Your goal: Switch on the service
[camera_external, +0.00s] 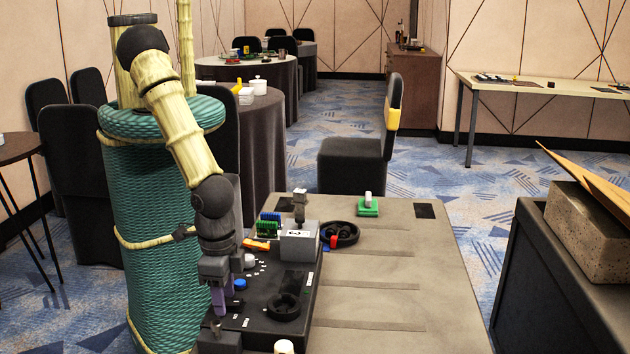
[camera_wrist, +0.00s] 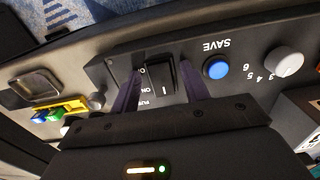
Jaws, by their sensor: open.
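A black rocker switch (camera_wrist: 160,76) marked O and I, with an ON label beside it, sits on the dark console (camera_external: 297,279). Another label beside it is partly covered. My gripper (camera_wrist: 161,82) is open in the wrist view, with one purple finger on each side of the switch. I cannot tell whether the fingers touch it. In the external view my gripper (camera_external: 218,301) points down over the console's left part. The switch is hidden there.
A blue button (camera_wrist: 217,68) labelled SAVE and a white numbered knob (camera_wrist: 289,60) are right of the switch. A black dial (camera_external: 284,306) and a grey box (camera_external: 299,243) are on the console. The tabletop (camera_external: 400,285) to the right is mostly clear.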

